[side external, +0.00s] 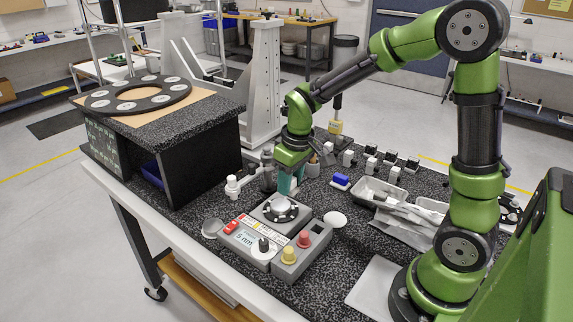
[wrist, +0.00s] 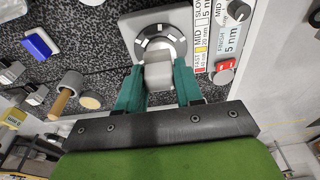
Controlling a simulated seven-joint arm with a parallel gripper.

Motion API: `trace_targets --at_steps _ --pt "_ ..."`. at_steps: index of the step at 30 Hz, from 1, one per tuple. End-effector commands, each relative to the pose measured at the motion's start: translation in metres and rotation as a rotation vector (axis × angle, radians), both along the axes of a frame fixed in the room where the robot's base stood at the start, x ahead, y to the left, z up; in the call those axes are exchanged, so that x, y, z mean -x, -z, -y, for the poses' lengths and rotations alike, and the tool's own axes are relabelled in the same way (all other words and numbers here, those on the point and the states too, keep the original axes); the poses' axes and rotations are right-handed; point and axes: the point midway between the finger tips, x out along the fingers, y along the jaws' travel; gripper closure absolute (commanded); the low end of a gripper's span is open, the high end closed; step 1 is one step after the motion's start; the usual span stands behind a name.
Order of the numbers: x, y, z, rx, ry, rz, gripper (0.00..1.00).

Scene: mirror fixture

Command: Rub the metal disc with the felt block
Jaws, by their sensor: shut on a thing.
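The metal disc (wrist: 153,44) sits in a dark ring with pale marks, on a square light-grey base. My gripper (wrist: 158,68) has teal fingers shut on a pale grey block, the felt block (wrist: 158,76), in the wrist view. The block overlaps the near edge of the disc there. In the side view my gripper (side external: 290,183) points down just behind the disc unit (side external: 280,214). A pale piece shows over the disc there, partly against the fingers. I cannot tell whether the block touches the disc.
A control panel (side external: 245,238) with a display reading 5 nm stands in front of the disc. A box with yellow and red knobs (side external: 300,258) is beside it. A blue-topped block (side external: 340,180) and metal trays (side external: 380,193) lie to the right. A dark cabinet (side external: 190,150) stands left.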

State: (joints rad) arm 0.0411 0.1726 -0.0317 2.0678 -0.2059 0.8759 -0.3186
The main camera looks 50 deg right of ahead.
Motion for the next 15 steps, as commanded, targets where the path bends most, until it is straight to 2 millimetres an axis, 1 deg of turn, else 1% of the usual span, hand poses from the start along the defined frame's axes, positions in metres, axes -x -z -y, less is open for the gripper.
trace_targets --at_steps 1,6,10,15 --pt "-0.001 -0.005 0.0 0.0 -0.001 0.003 0.93" --pt "-0.001 -0.02 0.0 0.001 0.0 0.003 0.93" --pt "0.0 -0.025 0.0 0.0 0.0 0.001 0.93" --pt "0.0 -0.025 0.0 0.0 0.0 0.0 0.93"
